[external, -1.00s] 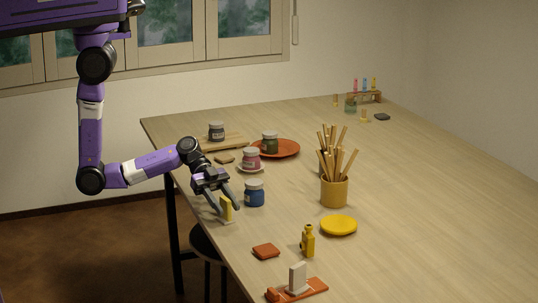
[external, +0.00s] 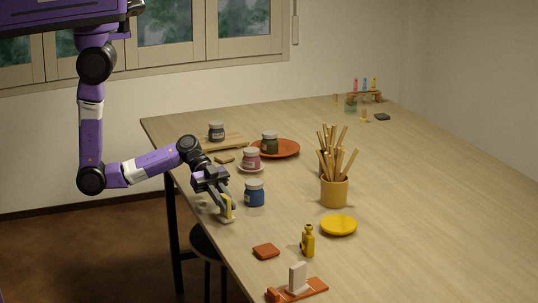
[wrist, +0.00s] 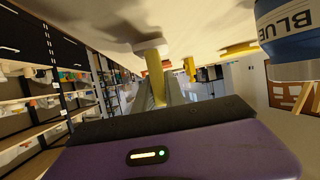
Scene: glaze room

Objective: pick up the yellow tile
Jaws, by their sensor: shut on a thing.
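The yellow tile (external: 226,206) stands upright on a small pale base (external: 227,220) near the table's left edge. My gripper (external: 224,203) is shut on the tile, with its fingers on either side of it. In the wrist view the yellow tile (wrist: 155,77) shows between the fingers (wrist: 160,97), with the pale base (wrist: 150,45) at its far end. The fingers hide part of the tile in the external view.
A blue jar (external: 254,194) stands close to the right of my gripper and looms large in the wrist view (wrist: 290,40). A red tile (external: 266,251), a yellow bottle (external: 308,241), a yellow plate (external: 339,225) and a brush pot (external: 334,191) stand nearer the front and right.

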